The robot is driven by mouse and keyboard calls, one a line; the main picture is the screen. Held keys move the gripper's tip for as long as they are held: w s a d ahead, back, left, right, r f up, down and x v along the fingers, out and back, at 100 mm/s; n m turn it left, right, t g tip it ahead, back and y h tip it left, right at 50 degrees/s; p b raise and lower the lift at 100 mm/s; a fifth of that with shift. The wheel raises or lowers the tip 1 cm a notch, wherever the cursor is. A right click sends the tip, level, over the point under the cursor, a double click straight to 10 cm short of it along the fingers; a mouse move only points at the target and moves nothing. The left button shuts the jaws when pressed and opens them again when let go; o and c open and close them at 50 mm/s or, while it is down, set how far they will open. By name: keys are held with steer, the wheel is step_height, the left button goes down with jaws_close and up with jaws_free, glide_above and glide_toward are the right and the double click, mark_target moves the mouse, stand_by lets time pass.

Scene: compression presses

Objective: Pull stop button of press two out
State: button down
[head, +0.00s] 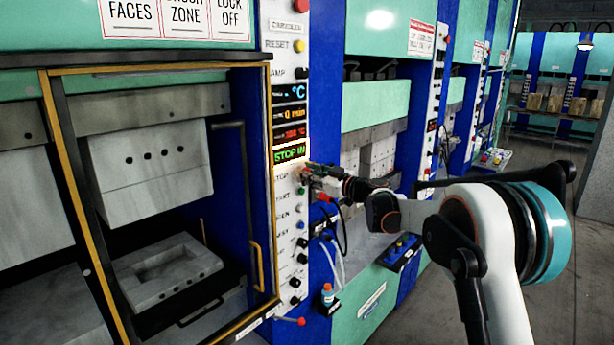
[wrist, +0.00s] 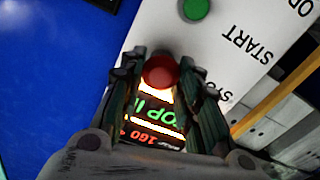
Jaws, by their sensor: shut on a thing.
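The white control panel (head: 286,215) of the nearest press stands in the middle of the head view. My gripper (head: 308,171) is at the panel, just below this display beside the STOP label. In the wrist view the red stop button (wrist: 160,72) sits between the fingertips of my gripper (wrist: 162,66), which is shut on it. I cannot read a press number.
A green START button (wrist: 196,9) is close to my gripper. The panel also has an upper red knob (head: 301,6) and several dark knobs below. A yellow-edged guard door (head: 70,190) stands left.

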steer(key=shift+s+d, duration=0.25)
steer(key=shift+d, duration=0.05)
steer(key=c, duration=1.2)
jaws_free()
steer(key=shift+d, duration=0.1)
steer(key=shift+o, duration=0.2)
steer(key=v, duration=1.2)
steer(key=shift+s, duration=0.15)
